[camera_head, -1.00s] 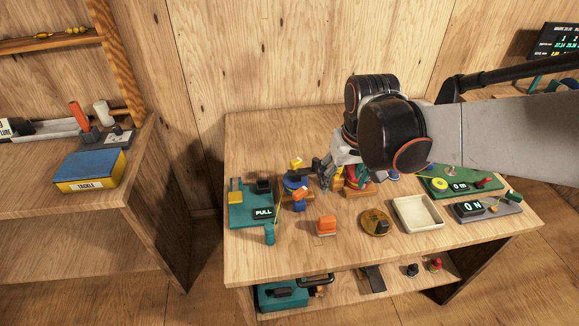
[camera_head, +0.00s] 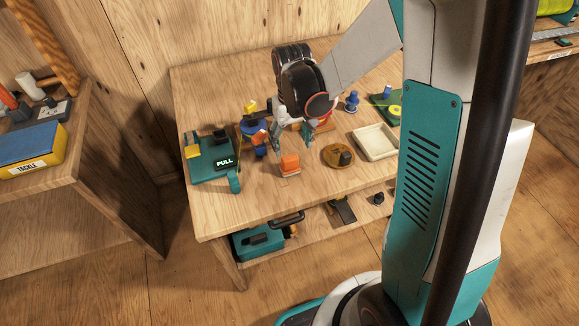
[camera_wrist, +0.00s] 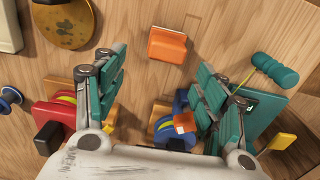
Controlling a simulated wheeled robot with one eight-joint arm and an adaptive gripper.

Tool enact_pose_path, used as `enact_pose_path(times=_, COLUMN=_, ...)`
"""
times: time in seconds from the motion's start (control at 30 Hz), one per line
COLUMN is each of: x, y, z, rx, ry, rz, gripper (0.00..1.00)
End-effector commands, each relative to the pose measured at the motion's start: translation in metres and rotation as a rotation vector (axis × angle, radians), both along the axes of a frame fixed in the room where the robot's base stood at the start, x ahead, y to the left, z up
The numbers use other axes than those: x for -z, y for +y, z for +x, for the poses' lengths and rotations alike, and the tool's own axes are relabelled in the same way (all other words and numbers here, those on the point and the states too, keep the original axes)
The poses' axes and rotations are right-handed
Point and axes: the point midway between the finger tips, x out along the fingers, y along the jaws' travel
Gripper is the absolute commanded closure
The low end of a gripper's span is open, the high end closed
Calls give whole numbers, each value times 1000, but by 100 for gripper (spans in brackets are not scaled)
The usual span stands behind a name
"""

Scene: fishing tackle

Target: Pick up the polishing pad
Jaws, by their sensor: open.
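An orange block with a pale underside (camera_head: 290,163), seemingly the polishing pad, sits on the bare wood near the front of the workbench. It also shows in the wrist view (camera_wrist: 167,45), at top centre, beyond my fingertips. My gripper (camera_head: 291,142) is just behind and above the block in the head view, with its teal fingers pointing down. In the wrist view my gripper (camera_wrist: 160,72) is spread wide and empty, and the block lies in line with the gap between the fingers. Nothing covers the block.
Right of the block are a round brown disc with a black knob (camera_head: 338,154) and a cream tray (camera_head: 376,142). Left is a teal board with a PULL sign (camera_head: 215,160). Blue and red reels stand behind. My column hides the bench's right side.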

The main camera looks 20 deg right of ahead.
Motion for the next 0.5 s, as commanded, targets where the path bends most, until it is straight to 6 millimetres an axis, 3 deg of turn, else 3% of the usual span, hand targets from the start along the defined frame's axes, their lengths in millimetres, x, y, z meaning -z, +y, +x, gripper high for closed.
enact_pose_path(times=0.1, x=15, y=0, z=0, rx=0, ry=0, rz=0, gripper=35)
enact_pose_path(times=0.37, x=28, y=2, z=-1, rx=-1, ry=0, rz=0, gripper=35)
enact_pose_path(times=0.5, x=48, y=7, z=-3, rx=-1, ry=0, rz=0, gripper=35)
